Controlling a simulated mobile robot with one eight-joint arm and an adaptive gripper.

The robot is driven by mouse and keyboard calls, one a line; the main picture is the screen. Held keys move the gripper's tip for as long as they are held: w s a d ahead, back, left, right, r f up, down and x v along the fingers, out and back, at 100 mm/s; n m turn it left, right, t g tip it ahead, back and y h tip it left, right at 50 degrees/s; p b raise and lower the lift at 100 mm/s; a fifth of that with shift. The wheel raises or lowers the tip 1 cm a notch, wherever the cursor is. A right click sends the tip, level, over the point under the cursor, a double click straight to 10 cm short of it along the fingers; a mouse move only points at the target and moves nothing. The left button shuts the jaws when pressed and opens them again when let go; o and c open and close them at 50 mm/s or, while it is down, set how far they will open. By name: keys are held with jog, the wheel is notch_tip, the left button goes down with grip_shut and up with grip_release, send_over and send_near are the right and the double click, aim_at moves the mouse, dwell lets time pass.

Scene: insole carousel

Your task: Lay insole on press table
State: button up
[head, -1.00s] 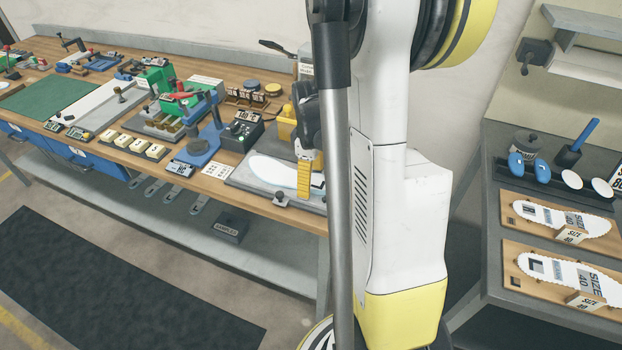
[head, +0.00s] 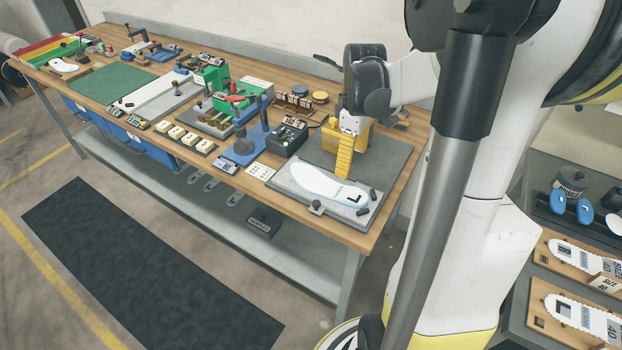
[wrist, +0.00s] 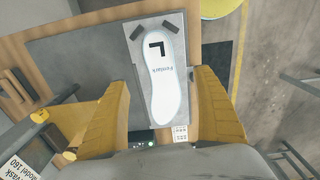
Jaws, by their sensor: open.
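A white insole (head: 316,181) with a black L at one end lies flat on the light plate of the grey press table (head: 393,165). In the wrist view the insole (wrist: 161,100) runs lengthwise between my fingers, its L end away from me. My gripper (head: 344,166) is over the far side of the insole in the head view. In the wrist view my gripper (wrist: 162,80) is open, its yellow fingers standing apart on either side of the insole, with a gap on both sides. The fingertips' exact height above the plate cannot be told.
Dark stops (head: 373,194) stand by the L end, and a small clamp (head: 316,207) is at the plate's front edge. A black control box (head: 287,138) and a blue stand (head: 245,146) are to the left. Insole trays (head: 578,316) lie on the right bench.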

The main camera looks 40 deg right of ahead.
jog(key=s+a+r+m+t, duration=0.1)
jog(key=s+a+r+t, duration=0.1)
jog(key=a, duration=0.6)
jog(key=s+a+r+m+t, duration=0.1)
jog(key=a+r+m+t, duration=0.1)
jog(key=a, duration=0.7)
jog(key=s+a+r+m+t, duration=0.2)
jog(key=a+r+t, duration=0.1)
jog(key=a, duration=0.5)
jog(key=shift+s+a+r, duration=0.15)
jog(key=shift+s+r, duration=0.15)
jog(key=shift+r, duration=0.15)
